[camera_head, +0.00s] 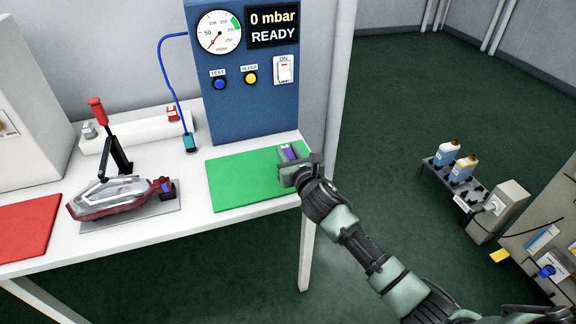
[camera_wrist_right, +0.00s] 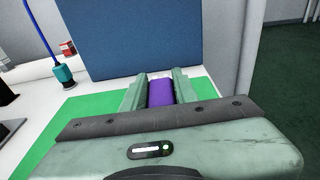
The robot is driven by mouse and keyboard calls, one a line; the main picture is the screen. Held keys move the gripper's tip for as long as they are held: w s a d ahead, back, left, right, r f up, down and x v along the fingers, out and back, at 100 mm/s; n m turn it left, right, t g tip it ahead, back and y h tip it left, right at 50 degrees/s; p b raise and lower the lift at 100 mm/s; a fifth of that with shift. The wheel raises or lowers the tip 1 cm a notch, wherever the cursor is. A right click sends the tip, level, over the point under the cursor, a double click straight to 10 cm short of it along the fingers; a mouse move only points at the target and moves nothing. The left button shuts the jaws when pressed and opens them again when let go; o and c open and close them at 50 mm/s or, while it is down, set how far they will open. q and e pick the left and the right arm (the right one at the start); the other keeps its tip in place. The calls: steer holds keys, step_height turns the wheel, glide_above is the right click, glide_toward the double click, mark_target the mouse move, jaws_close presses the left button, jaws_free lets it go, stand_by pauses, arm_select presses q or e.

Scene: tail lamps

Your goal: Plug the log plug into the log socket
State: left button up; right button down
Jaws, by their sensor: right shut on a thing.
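My right gripper (camera_head: 296,172) is over the right end of the green mat, in front of the blue test panel. It is shut on a small purple block (camera_head: 290,152). In the right wrist view the purple block (camera_wrist_right: 161,92) sits between the two fingers, with a pale end facing the panel. I see no label on it, so I cannot tell whether it is the log plug. No socket marked log can be made out in either view. My left gripper is not in view.
The green mat (camera_head: 235,185) and red mat (camera_head: 25,228) lie on the white table. A tail lamp (camera_head: 112,196) rests on a grey plate under a red-handled clamp (camera_head: 97,112). A blue hose ends in a teal connector (camera_head: 189,143). The panel (camera_head: 240,100) reads 0 mbar, READY.

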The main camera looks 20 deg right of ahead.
steer(key=shift+f, duration=2.15)
steer(key=shift+f+b, duration=0.2)
steer(key=shift+b, duration=0.2)
steer(key=c, duration=1.1)
jaws_free()
